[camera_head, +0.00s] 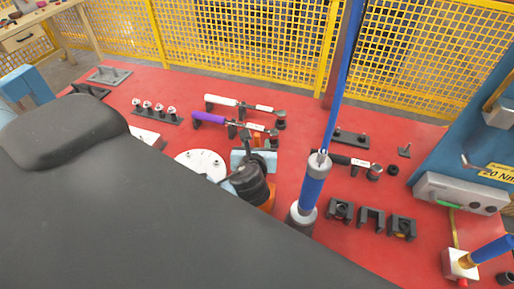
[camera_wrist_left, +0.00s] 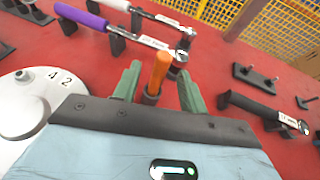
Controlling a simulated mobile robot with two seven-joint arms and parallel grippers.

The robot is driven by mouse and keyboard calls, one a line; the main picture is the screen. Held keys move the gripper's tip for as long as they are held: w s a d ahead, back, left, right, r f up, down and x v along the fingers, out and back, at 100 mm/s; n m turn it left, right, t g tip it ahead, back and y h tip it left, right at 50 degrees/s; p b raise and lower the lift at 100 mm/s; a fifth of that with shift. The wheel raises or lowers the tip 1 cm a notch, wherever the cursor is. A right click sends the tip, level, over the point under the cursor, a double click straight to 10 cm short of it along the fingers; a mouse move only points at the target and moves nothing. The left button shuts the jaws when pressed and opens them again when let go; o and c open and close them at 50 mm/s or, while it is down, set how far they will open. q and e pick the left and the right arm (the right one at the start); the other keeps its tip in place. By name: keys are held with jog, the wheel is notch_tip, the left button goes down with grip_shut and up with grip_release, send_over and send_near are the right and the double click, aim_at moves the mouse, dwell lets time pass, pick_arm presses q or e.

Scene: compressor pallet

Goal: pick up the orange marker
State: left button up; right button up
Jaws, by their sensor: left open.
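The orange marker (camera_wrist_left: 158,72) stands upright in a dark sleeve-like holder in the left wrist view. My left gripper (camera_wrist_left: 158,82) is open, with one green finger on each side of the marker. Gaps show between the marker and both fingers. My right gripper is not in view.
A purple-handled wrench (camera_head: 209,118) and a white-handled one (camera_head: 221,100) lie behind the gripper. A white disc (camera_head: 200,163) is to the left. A blue tool (camera_head: 313,183) hangs on a cable to the right. Black blocks (camera_head: 371,219) stand further right.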

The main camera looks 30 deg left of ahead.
pick_arm(q)
jog(key=x, duration=0.5)
grip_shut()
dwell(0.3)
notch_tip(320, 180, up, 10)
dwell(0.4)
